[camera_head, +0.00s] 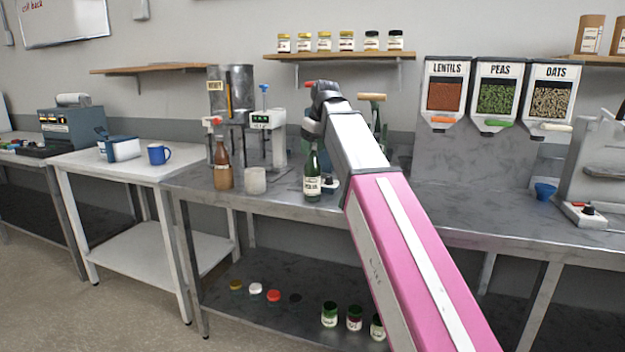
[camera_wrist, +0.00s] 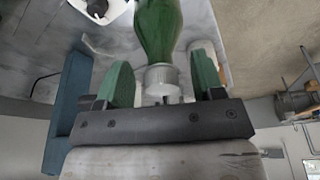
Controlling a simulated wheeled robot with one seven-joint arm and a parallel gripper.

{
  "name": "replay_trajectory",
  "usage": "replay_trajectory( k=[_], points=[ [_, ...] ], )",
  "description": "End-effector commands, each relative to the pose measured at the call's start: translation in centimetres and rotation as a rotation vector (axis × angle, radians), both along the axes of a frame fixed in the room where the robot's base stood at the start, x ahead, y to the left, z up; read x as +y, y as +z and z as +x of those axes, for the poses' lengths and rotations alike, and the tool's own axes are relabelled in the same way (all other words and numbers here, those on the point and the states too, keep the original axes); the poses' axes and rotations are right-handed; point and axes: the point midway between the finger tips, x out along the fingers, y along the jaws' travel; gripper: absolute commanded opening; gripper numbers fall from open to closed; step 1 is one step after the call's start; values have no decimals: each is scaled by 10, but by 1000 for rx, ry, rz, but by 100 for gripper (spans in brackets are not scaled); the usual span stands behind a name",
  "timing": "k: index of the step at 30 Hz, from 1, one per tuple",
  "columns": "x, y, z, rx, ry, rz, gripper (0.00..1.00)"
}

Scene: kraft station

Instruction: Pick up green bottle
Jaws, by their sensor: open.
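The green bottle (camera_head: 312,182) stands upright on the metal counter, with a pale label on its lower body. My gripper (camera_head: 312,132) is directly above it, pointing down at its top. In the wrist view, the green bottle (camera_wrist: 158,30) shows with its grey-white cap between the two green finger pads of my gripper (camera_wrist: 163,82). The fingers are open, with a visible gap on each side of the cap. The bottle's top is hidden behind my gripper in the head view.
A brown bottle (camera_head: 222,165) and a whitish cup (camera_head: 255,181) stand left of the green bottle on the metal counter (camera_head: 450,205). Dispensers (camera_head: 497,95) stand behind at right. A shelf (camera_head: 340,56) with jars hangs above. The counter right of my arm is mostly clear.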

Motion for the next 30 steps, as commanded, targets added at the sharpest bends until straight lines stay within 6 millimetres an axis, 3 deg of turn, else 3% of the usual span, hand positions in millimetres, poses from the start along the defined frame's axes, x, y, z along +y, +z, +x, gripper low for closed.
replay_trajectory(
  k=[4,11,15,17,30],
  points=[
    [3,-15,2,1,0,0,62],
    [3,-16,3,0,0,0,62],
    [3,-16,2,0,0,0,16],
    [3,-16,2,0,0,0,0],
    [4,-11,3,-1,0,1,0]
  ],
)
